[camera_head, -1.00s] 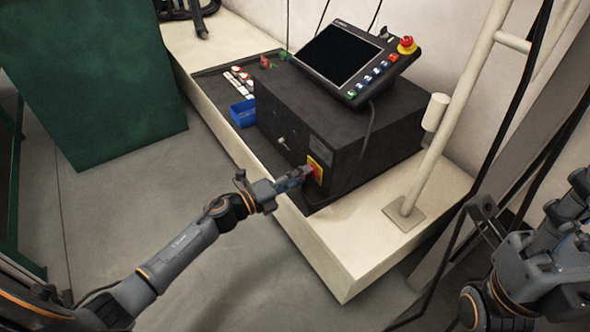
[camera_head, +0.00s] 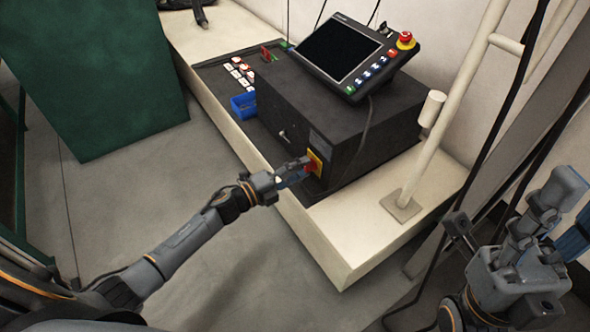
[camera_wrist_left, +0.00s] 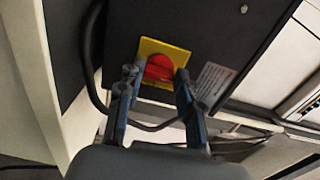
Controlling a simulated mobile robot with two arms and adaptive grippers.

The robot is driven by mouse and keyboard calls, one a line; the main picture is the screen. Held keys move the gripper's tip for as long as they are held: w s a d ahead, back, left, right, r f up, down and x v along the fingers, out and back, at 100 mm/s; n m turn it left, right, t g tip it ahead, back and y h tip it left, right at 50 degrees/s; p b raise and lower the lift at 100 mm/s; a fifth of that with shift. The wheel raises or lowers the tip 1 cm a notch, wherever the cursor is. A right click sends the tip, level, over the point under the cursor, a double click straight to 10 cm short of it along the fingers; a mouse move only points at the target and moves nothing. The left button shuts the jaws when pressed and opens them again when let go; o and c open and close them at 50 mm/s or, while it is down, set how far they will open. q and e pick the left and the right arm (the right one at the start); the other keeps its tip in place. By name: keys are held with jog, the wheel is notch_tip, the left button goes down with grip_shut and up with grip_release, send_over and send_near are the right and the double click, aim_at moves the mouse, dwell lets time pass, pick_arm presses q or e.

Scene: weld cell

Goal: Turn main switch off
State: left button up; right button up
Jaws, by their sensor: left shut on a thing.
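The main switch is a red rotary knob on a yellow plate (camera_head: 318,158), on the near end face of a black control box (camera_head: 340,120). In the left wrist view the red knob (camera_wrist_left: 160,68) sits between my fingers on its yellow plate (camera_wrist_left: 177,52). My left gripper (camera_head: 305,168) is shut on the knob, with a finger on each side; the fingers and hand hide part of it. The knob's exact angle is hard to tell. My right gripper (camera_head: 530,225) is at the right, away from the box; I cannot tell whether its fingers are open or shut.
A tablet-like panel (camera_head: 340,50) with buttons and a red emergency stop (camera_head: 405,40) rests on the box. A blue bin (camera_head: 243,105) is beside it. A cream bench (camera_head: 350,240) carries the box; a cream post (camera_head: 450,120) stands at the right. A cable hangs near the switch.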

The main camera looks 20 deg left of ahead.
pick_arm(q)
jog(key=o, duration=1.1)
jog(key=shift+a, duration=0.1)
jog(key=shift+o, duration=0.2)
